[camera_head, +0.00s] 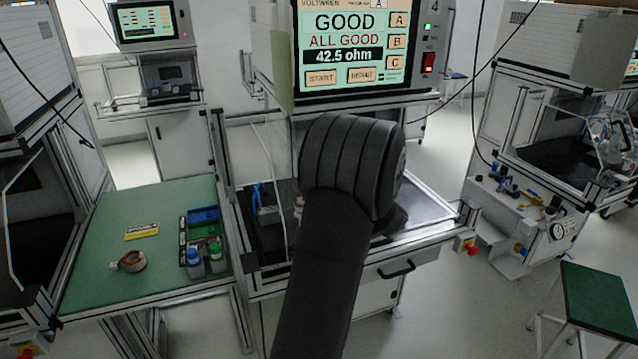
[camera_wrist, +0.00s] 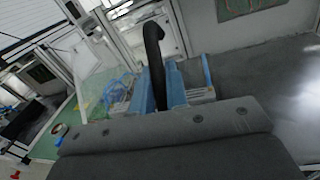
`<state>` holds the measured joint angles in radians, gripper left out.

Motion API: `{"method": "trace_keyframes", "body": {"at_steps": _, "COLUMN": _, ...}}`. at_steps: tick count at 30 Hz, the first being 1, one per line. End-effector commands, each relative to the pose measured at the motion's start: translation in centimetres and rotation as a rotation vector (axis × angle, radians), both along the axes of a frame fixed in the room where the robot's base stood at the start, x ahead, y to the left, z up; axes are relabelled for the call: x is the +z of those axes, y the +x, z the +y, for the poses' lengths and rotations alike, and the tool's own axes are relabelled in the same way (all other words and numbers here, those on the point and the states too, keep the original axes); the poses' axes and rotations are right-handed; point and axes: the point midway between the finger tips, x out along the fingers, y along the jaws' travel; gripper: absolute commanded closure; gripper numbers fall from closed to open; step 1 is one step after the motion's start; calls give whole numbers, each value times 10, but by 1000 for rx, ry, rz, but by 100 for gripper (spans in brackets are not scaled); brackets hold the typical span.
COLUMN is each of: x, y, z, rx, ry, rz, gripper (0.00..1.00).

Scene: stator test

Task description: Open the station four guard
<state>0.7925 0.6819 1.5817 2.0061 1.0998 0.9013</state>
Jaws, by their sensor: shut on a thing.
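Station four is at the centre of the head view, under a tester (camera_head: 362,50) marked 4 that reads "GOOD, ALL GOOD, 42.5 ohm". My dark arm covers much of its bay and hides my gripper there. In the wrist view my gripper (camera_wrist: 160,82) has its blue fingers on either side of a curved black handle (camera_wrist: 153,36), shut on it. The handle rises above the fingers and bends over at its top. I take it for the guard handle. Much of the guard is hidden, so I cannot tell how far it is open.
A green bench (camera_head: 105,235) left of the station holds a tape roll (camera_head: 130,261), a yellow label (camera_head: 142,230) and a tray with bottles (camera_head: 217,256). Another station with hoses stands at right. A green-topped stool (camera_head: 598,297) is at lower right. Thin cables hang nearby.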

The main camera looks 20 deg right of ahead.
Motion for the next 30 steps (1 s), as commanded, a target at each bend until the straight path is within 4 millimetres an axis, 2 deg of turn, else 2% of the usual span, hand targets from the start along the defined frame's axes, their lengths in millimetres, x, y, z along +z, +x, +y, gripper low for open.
{"method": "trace_keyframes", "body": {"at_steps": 1, "x": -1, "y": -1, "z": -21, "rx": -6, "ry": -1, "rz": -1, "gripper": 100}}
{"method": "trace_keyframes", "body": {"at_steps": 6, "x": -1, "y": -1, "z": -83, "rx": -6, "ry": -2, "rz": -1, "gripper": 100}}
{"method": "trace_keyframes", "body": {"at_steps": 15, "x": 0, "y": -1, "z": -171, "rx": -2, "ry": -3, "rz": -2, "gripper": 100}}
{"method": "trace_keyframes", "body": {"at_steps": 21, "x": 0, "y": -1, "z": -213, "rx": -3, "ry": -1, "rz": -2, "gripper": 100}}
{"method": "trace_keyframes", "body": {"at_steps": 30, "x": 1, "y": 0, "z": -248, "rx": 0, "ry": -2, "rz": -2, "gripper": 100}}
